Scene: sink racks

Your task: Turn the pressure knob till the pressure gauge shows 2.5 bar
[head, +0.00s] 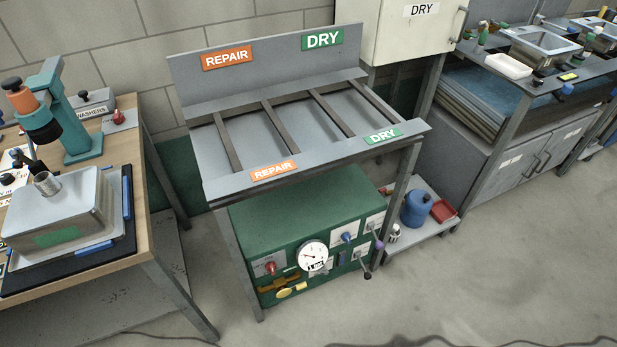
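A green test cabinet (291,216) stands on the floor under the grey rack. On its front is a round white pressure gauge (314,256); its dial is too small to read in bar. The labels are too small to read, so I cannot tell which is the pressure knob. Neither of my grippers is in view.
The rack (317,161) with REPAIR and DRY signs overhangs the cabinet. A wooden workbench (145,205) stands at left. A low shelf (432,222) holds a blue canister (417,208) and red tray (443,211). Floor in front is mostly clear, with a dark cable (440,338).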

